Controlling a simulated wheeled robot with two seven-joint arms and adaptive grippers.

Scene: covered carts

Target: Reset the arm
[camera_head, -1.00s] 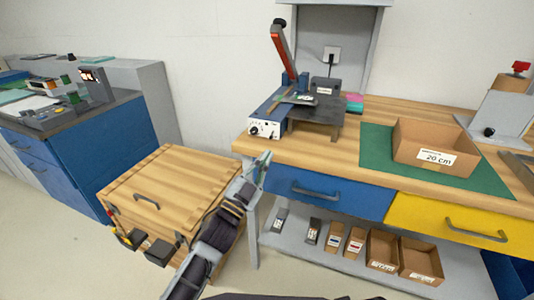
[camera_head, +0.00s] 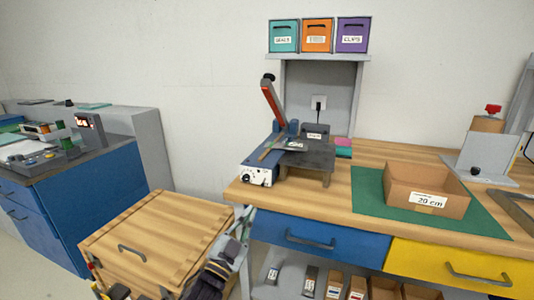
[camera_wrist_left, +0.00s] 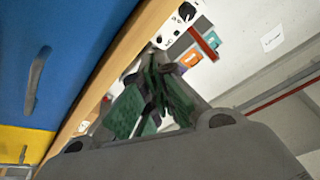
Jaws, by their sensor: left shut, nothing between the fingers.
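My left gripper (camera_head: 245,215) is low in the head view, in front of the workbench's left front corner and beside the wooden cart. It is shut and empty. In the left wrist view its green-padded fingers (camera_wrist_left: 152,105) are together, with the bench edge and blue drawer beyond. My left arm comes up from the bottom of the head view. My right gripper is not in view.
The wooden-lidded cart (camera_head: 155,240) stands left of the workbench (camera_head: 320,205). The bench bears a lever device (camera_head: 258,175) and a cardboard box (camera_head: 425,190) on a green mat (camera_head: 370,195). A blue cabinet (camera_head: 80,200) stands at far left. Small boxes sit on the lower shelf.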

